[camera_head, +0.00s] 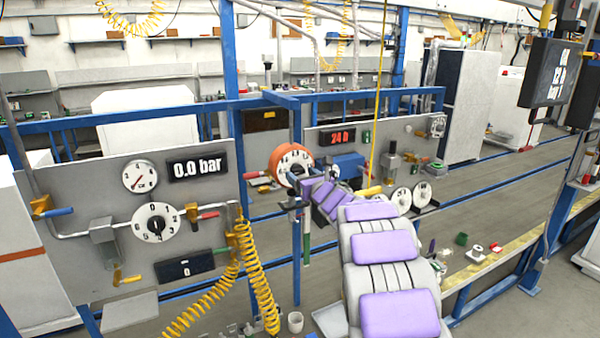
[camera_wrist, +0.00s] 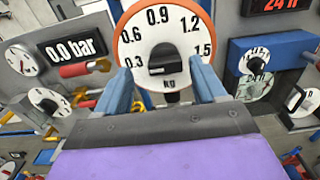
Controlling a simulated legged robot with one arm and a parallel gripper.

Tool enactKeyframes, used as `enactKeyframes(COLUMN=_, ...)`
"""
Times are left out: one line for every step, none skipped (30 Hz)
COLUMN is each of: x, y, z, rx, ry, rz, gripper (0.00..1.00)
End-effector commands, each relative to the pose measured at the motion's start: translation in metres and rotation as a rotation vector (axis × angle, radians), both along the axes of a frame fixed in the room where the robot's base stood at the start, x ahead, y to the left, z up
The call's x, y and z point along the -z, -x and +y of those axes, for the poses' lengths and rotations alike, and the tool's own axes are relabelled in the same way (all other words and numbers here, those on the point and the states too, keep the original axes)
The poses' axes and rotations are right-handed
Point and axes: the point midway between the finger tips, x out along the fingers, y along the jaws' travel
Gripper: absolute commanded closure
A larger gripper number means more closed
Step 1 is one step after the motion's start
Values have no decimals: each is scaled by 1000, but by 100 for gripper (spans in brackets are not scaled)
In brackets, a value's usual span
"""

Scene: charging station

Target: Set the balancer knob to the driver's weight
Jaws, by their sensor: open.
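The balancer dial (camera_wrist: 165,30) is a white disc with an orange rim, marked "kg" with 0.3, 0.6, 0.9, 1.2 and 1.5 around it. Its black knob (camera_wrist: 170,62) sits at the centre. In the head view the dial (camera_head: 292,163) is at the middle, its lower part hidden by my gripper. My gripper (camera_wrist: 161,72) is open in front of the dial, with one blue finger on each side of the knob. Whether the fingers touch the dial I cannot tell. A dark screen (camera_head: 548,72) at upper right carries white text too small and slanted to read.
The left grey panel (camera_head: 90,215) has a gauge, a "0.0 bar" display (camera_head: 198,166) and a numbered dial (camera_head: 154,222). A red-digit display (camera_head: 341,138) is right of the balancer. Yellow coiled hoses (camera_head: 258,285) hang left of my arm. A blue post (camera_head: 308,235) stands below the balancer.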

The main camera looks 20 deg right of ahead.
Motion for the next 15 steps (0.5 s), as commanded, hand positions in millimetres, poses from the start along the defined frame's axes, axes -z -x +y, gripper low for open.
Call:
enactKeyframes(x=0, y=-5, z=-1, rx=1, ry=-2, rz=1, gripper=30)
enactKeyframes(x=0, y=-8, z=-1, rx=1, ry=-2, rz=1, gripper=30)
enactKeyframes(x=0, y=-10, z=-1, rx=2, ry=-2, rz=0, gripper=30)
enactKeyframes(x=0, y=-12, z=-1, rx=2, ry=-2, rz=0, gripper=30)
enactKeyframes(x=-1, y=-13, z=-1, rx=2, ry=-2, rz=-1, gripper=30)
enactKeyframes(x=-1, y=-14, z=-1, rx=3, ry=-2, rz=-1, gripper=30)
enactKeyframes(x=-1, y=-15, z=-1, rx=3, ry=-1, rz=-1, gripper=30)
enactKeyframes(x=-1, y=-16, z=-1, rx=2, ry=-1, rz=-1, gripper=30)
enactKeyframes(x=-1, y=-16, z=-1, rx=2, ry=-1, rz=-1, gripper=30)
enactKeyframes(x=-1, y=-17, z=0, rx=2, ry=-1, rz=-1, gripper=30)
enactKeyframes(x=-1, y=-17, z=0, rx=2, ry=-1, rz=-1, gripper=30)
enactKeyframes(x=0, y=-17, z=0, rx=2, ry=-1, rz=-1, gripper=30)
enactKeyframes(x=0, y=-17, z=0, rx=2, ry=-1, rz=-1, gripper=30)
enactKeyframes(x=-1, y=-17, z=1, rx=2, ry=0, rz=-1, gripper=30)
enactKeyframes(x=-1, y=-17, z=1, rx=2, ry=1, rz=-1, gripper=30)
